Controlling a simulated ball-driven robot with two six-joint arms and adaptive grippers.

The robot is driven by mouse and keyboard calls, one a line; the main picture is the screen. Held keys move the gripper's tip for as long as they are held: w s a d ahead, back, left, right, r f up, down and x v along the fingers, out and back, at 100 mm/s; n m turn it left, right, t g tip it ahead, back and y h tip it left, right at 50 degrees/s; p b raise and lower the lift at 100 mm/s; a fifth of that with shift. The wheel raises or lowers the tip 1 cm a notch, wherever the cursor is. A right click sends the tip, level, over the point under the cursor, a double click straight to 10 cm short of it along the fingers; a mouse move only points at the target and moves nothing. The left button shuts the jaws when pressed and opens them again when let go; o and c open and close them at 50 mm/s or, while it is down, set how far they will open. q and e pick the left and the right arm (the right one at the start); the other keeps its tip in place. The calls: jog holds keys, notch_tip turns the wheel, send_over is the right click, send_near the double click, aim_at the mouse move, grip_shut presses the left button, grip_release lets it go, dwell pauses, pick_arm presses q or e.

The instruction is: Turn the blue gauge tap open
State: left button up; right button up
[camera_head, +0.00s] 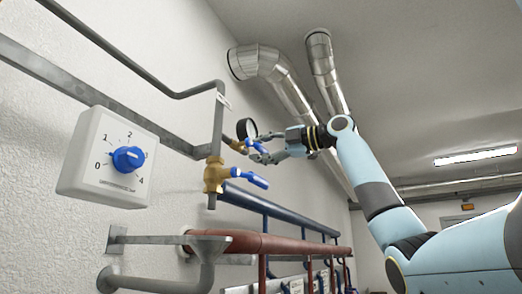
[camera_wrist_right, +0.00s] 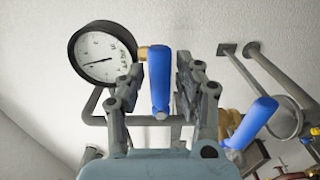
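The blue gauge tap (camera_wrist_right: 160,84) is a blue lever on a brass fitting beside a round black-rimmed pressure gauge (camera_wrist_right: 102,52). In the head view the gauge (camera_head: 246,129) sits on the wall pipework, and the tap's blue lever (camera_head: 260,147) is partly hidden by my fingers. My right gripper (camera_head: 256,149) is at this lever. In the right wrist view its two fingers (camera_wrist_right: 157,88) stand on either side of the lever, with small gaps showing, so it is open around the lever. My left gripper is not in view.
A second brass valve (camera_head: 214,174) with a blue lever (camera_head: 250,179) is just below; its lever (camera_wrist_right: 252,122) is close to the right finger. A white box with a blue dial (camera_head: 128,159) is on the left wall. Red pipes (camera_head: 265,243) run below. Open room lies right.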

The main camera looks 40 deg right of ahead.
jog(key=shift+o, duration=0.4)
jog(key=v, duration=1.2)
